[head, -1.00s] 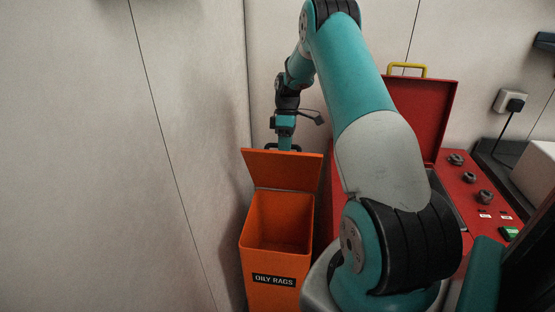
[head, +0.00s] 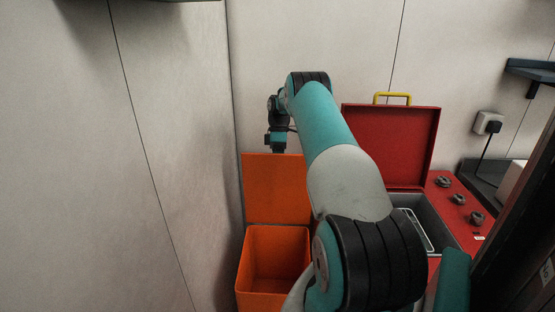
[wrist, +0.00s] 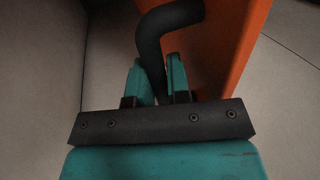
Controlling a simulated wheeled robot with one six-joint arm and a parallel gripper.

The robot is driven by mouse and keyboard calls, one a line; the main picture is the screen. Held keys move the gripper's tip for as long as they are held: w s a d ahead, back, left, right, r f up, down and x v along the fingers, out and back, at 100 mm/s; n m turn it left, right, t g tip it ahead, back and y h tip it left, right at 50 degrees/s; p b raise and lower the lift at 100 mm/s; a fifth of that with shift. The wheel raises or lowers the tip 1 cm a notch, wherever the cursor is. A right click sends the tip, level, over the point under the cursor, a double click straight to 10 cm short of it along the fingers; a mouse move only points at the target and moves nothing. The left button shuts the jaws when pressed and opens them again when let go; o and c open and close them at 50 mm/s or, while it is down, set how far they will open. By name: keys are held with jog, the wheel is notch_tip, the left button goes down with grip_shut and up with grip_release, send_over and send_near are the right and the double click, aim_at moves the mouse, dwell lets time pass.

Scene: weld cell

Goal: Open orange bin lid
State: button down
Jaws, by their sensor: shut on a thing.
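The orange bin (head: 272,295) stands in the corner by the left wall, and its inside shows empty. Its orange lid (head: 276,188) is raised, standing about upright at the bin's back edge. In the wrist view, the black handle (wrist: 165,25) curves out beside the orange lid (wrist: 222,45). My gripper (wrist: 160,85) has its two teal fingers on either side of this handle and is shut on it. In the head view, the fingers and handle are hidden behind the lid; only my wrist shows above its top edge.
An open red case (head: 388,148) with a yellow handle (head: 392,97) is right of the bin, partly behind my arm. Dark round knobs (head: 459,199) sit on its red panel. A wall shelf (head: 532,72) and plug socket (head: 488,123) are further right. Walls close in at left and back.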

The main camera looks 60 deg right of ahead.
jog(key=shift+w+a+f, duration=0.1)
jog(key=shift+w, duration=0.05)
jog(key=c, duration=1.1)
grip_release()
notch_tip(320, 180, up, 20)
jog(key=p, duration=1.6)
